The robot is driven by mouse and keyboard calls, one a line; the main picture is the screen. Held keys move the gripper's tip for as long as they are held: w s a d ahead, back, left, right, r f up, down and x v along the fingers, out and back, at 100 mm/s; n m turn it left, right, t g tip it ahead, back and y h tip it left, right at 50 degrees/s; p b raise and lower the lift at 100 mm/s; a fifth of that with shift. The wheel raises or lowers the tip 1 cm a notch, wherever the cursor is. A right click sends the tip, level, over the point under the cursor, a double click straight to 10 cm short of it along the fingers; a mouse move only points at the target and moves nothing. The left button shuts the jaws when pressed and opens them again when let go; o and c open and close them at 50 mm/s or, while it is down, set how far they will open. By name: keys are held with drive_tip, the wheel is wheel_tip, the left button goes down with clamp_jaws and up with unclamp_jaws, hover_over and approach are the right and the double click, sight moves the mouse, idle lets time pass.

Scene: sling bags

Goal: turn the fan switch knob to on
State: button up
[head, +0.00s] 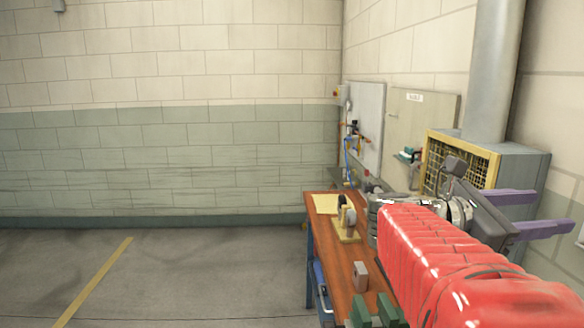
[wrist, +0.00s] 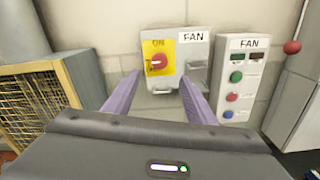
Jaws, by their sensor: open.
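The fan switch is a grey wall box (wrist: 196,50) with a yellow plate marked ON and a FAN label. In the wrist view the knob shows between and beyond the two purple fingers of my gripper (wrist: 160,78). The fingers are spread apart and empty, and whether they touch the box I cannot tell. In the head view my gripper (head: 553,211) points right, beside the grey fan housing. The switch is out of that view.
A second FAN panel (wrist: 236,80) with coloured buttons hangs right of the switch, near a red ball-shaped knob (wrist: 291,47). A yellow-framed grille (wrist: 40,95) stands at left. A wooden workbench (head: 330,255) with tools lies below my arm. Floor at left is clear.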

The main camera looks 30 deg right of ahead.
drive_tip(key=shift+d, duration=0.1)
drive_tip(key=x, duration=1.3)
drive_tip(key=shift+s+d, duration=0.15)
drive_tip(key=shift+d, duration=0.05)
drive_tip(key=shift+c, duration=0.5)
drive_tip(key=c, duration=0.9)
